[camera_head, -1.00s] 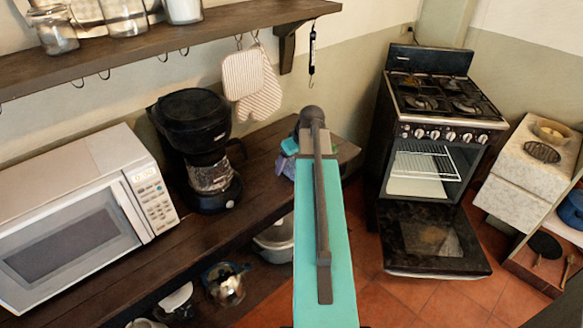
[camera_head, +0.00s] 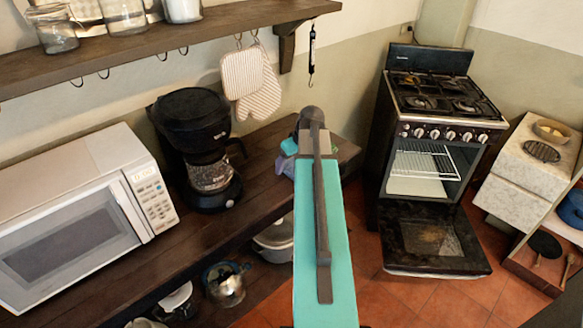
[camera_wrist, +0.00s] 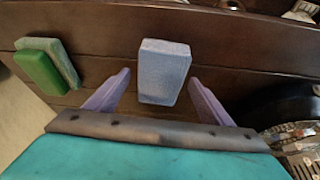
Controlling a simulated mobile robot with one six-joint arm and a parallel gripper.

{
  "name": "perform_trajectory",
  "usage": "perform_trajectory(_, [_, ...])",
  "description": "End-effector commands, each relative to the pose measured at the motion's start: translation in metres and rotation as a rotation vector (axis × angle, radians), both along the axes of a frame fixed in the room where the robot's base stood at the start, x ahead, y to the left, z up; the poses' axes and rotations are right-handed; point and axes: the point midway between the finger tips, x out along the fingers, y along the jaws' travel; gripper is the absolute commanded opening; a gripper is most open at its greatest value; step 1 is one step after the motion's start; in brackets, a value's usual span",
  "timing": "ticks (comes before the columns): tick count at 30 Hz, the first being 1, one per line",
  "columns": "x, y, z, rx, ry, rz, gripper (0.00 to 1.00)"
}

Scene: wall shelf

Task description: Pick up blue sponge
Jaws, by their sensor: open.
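The blue sponge (camera_wrist: 164,71) is a pale blue block on the dark wooden counter in the wrist view. It lies between the two purple fingers of my gripper (camera_wrist: 157,90), with a gap on each side. My gripper is open and empty, and the sponge reaches past the fingertips. In the head view my teal arm hides most of the gripper area. Only a small bright blue patch (camera_head: 289,146) and a purple-grey shape (camera_head: 285,164) show beside it, too small to identify surely.
A green sponge (camera_wrist: 42,69) lies to the left in the wrist view, apart from the fingers. The black coffee maker (camera_head: 197,150) and white microwave (camera_head: 85,215) stand left along the counter (camera_head: 255,180). The stove (camera_head: 440,125), oven door open, is at right.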

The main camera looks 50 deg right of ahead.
Motion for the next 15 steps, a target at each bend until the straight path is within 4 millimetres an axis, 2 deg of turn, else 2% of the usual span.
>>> perform_trajectory(11, [0.0001, 0.0002, -0.0008, 0.000, 0.000, 0.000, 0.75])
perform_trajectory(15, [0.0002, 0.0002, -0.0007, 0.000, 0.000, 0.000, 0.51])
